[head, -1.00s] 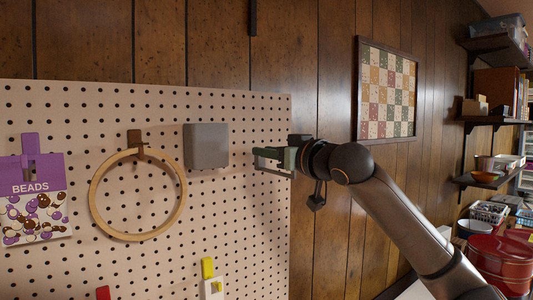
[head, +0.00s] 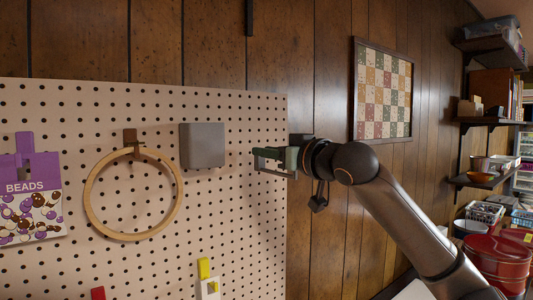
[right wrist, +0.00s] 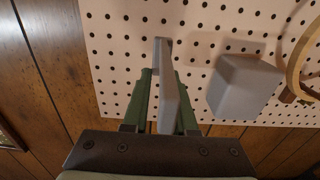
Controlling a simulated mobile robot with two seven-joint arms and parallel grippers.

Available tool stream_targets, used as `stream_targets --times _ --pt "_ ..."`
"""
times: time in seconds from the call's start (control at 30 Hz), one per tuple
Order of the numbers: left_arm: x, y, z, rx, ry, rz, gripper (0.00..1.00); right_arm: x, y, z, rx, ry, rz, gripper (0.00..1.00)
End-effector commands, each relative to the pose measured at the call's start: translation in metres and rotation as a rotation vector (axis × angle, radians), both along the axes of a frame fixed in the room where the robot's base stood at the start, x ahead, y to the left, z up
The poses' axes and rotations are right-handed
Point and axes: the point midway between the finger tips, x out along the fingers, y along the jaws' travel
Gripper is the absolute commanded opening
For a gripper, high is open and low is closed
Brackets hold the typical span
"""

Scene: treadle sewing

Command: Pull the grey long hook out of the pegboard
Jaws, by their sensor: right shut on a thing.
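The pegboard (head: 240,240) stands upright on the left and also fills the upper part of the right wrist view (right wrist: 120,60). The grey long hook (right wrist: 168,90) is a long bar between the green fingers of my right gripper (right wrist: 165,85). Its far end points at the pegboard; I cannot tell whether it is still seated in a hole. In the head view my right gripper (head: 272,160) is in front of the board's right edge, shut on the hook, which is mostly hidden there. My left gripper is not in view.
A grey block (head: 202,145) is on the board left of my right gripper. A wooden hoop (head: 90,210) and a beads packet (head: 33,215) hang farther left. Yellow (head: 204,267) and red (head: 98,293) pieces sit low. Shelves (head: 490,120) and a red tin (head: 500,260) are right.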

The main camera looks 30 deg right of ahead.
Motion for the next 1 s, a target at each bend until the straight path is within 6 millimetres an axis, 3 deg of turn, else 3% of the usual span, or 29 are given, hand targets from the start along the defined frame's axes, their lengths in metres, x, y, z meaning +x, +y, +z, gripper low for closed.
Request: stream_targets --times 1.0 --pt "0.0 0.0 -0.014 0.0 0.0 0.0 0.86 -0.044 -0.004 0.0 -0.001 0.0 -0.001 0.0"
